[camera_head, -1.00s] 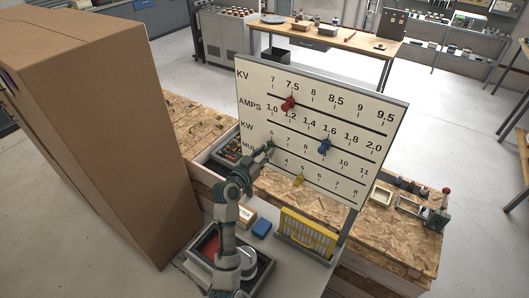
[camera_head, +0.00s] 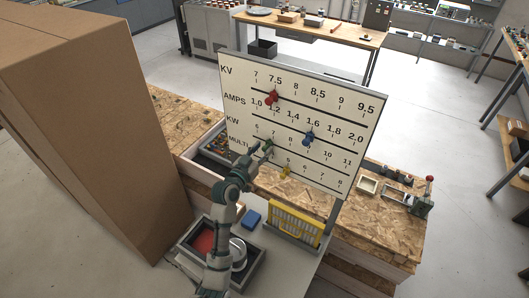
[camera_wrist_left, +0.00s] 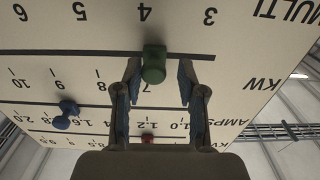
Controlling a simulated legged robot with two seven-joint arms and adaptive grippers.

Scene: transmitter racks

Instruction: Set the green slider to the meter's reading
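The green slider (camera_head: 268,146) sits on the KW line of the white scale board (camera_head: 345,105), near the 7. In the left wrist view, upside down, the green slider (camera_wrist_left: 154,62) stands by the 7, between the fingertips of my left gripper (camera_wrist_left: 158,72). The fingers are apart, with a clear gap on the right side; the left one is close to the slider. In the head view my left gripper (camera_head: 260,152) is at the board's lower left. I cannot make out a meter with a legible reading. My right gripper is not in view.
Red (camera_head: 271,97), blue (camera_head: 308,139) and yellow (camera_head: 285,172) sliders sit on the other lines. A tray (camera_head: 258,272) with a round object lies below my left arm. A yellow-framed rack (camera_head: 296,226) stands below the board. A large cardboard box (camera_head: 90,130) blocks the left.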

